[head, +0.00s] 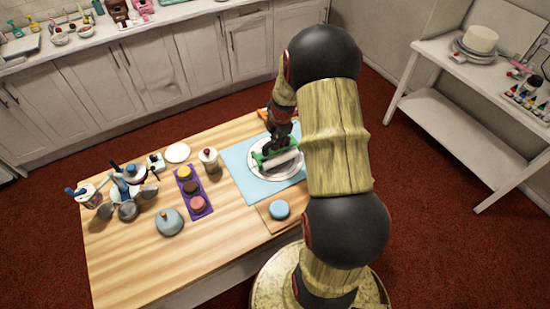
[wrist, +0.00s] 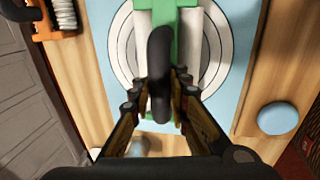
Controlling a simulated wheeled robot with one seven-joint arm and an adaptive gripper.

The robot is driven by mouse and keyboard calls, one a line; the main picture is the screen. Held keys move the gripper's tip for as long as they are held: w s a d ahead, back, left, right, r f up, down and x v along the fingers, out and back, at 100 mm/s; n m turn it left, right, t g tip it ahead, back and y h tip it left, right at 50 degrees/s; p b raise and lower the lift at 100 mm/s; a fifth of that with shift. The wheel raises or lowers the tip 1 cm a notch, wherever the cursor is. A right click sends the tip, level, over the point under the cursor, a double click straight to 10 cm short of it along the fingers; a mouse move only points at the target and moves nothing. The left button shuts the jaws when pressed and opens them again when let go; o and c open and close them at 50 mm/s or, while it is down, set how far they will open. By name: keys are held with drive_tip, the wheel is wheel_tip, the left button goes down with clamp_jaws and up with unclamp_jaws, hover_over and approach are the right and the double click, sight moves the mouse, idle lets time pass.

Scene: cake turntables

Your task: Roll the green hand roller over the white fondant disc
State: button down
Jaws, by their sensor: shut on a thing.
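The green hand roller (head: 263,160) is at the white fondant disc (head: 286,171) in the head view. Its pale cylinder lies across the disc; I cannot tell whether it touches. In the wrist view the roller's green frame (wrist: 178,30) runs over the white disc (wrist: 124,50), and its dark handle stands toward the camera. My gripper (wrist: 160,112) is shut on the roller's handle, one finger on each side. The disc lies on a light blue mat (head: 240,165). The roller and my gripper hide part of the disc.
A blue round cake (head: 279,209) sits on a board at the table's front right. A purple tray (head: 184,180) holds small round cakes. A teal dome (head: 169,222) and utensils stand at left. An orange rack (wrist: 42,30) is beside the mat. The table's front left is clear.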

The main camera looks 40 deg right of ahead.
drive_tip(key=shift+f, duration=0.2)
idle(0.4)
drive_tip(key=shift+w+d+b, duration=0.1)
drive_tip(key=shift+w+b, duration=0.35)
drive_tip(key=shift+w, duration=0.15)
drive_tip(key=shift+f, duration=0.15)
